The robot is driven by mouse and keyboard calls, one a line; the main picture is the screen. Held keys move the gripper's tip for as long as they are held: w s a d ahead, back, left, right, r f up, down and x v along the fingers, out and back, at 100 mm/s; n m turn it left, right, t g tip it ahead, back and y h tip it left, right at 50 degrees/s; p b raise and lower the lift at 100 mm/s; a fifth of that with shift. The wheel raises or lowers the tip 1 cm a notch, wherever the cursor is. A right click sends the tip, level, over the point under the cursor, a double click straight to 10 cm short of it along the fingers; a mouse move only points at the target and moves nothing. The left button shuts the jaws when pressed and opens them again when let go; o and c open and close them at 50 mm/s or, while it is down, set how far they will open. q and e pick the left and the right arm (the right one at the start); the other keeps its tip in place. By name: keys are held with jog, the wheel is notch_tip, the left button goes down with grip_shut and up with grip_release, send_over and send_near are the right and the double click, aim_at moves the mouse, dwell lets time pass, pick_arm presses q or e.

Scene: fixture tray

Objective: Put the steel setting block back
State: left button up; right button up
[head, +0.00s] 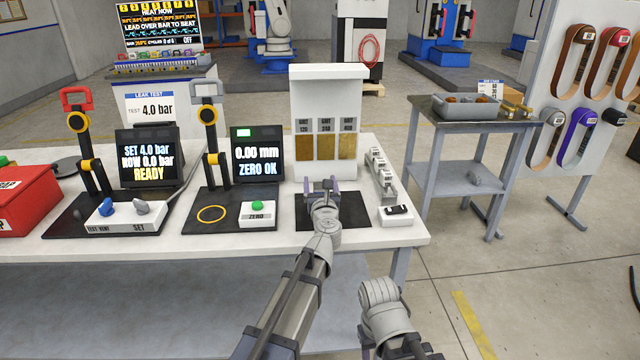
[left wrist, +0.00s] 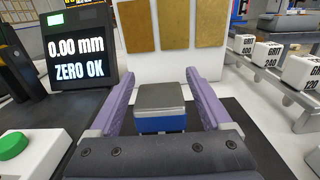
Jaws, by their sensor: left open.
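The steel setting block (left wrist: 160,97) shows in the left wrist view as a small block with a flat grey top and a blue lower part. It sits upright over the dark mat (left wrist: 235,120), between the two purple fingers of my left gripper (left wrist: 158,85). The fingers are open, with a gap visible on each side of the block. In the head view my left gripper (head: 322,186) is over the dark mat (head: 352,210) and I cannot make out the block there.
Left of the mat stands a gauge with a display (head: 257,165) reading 0.00 mm, ZERO OK, and a green-button box (head: 258,212). Behind is a white panel (head: 328,85) with grit sheets. At right are a row of grit blocks (head: 380,175) and a small white box (head: 396,215).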

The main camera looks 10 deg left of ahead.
pick_arm(q)
jog(key=v, duration=1.2)
